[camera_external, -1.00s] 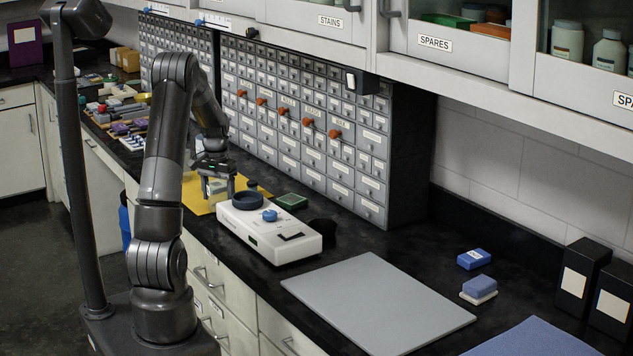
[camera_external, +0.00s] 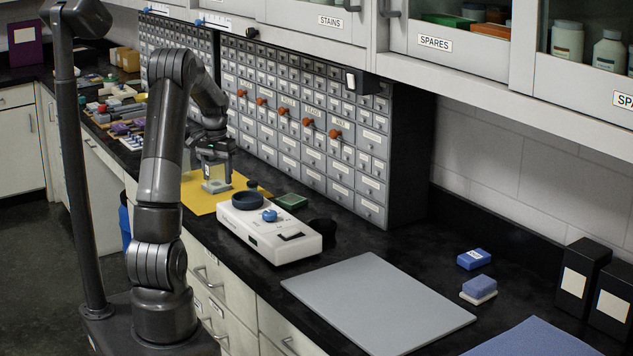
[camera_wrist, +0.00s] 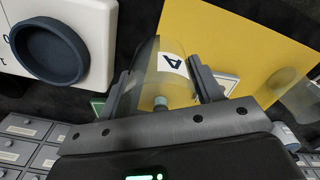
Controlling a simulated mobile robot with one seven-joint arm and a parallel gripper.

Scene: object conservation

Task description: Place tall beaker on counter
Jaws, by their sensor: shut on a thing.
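A clear beaker (camera_wrist: 160,80) with a white label marked "A" stands between my fingers in the wrist view. It shows faintly below my gripper in the external view (camera_external: 215,174). My gripper (camera_external: 217,163) is shut on it, above the yellow mat (camera_external: 199,203); its fingers also show on both sides of the beaker in the wrist view (camera_wrist: 167,92). I cannot tell how far the beaker's base is from the mat. The black counter (camera_external: 335,238) runs along the wall.
A white device (camera_external: 262,238) with a dark round dish (camera_external: 248,200) stands next to the mat. A green tray (camera_external: 291,201) and a dark cup (camera_external: 323,231) are nearby. A grey board (camera_external: 378,303) lies at the front. Drawer cabinets (camera_external: 300,130) stand behind. Another clear vessel (camera_wrist: 302,101) is at the wrist view's right edge.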

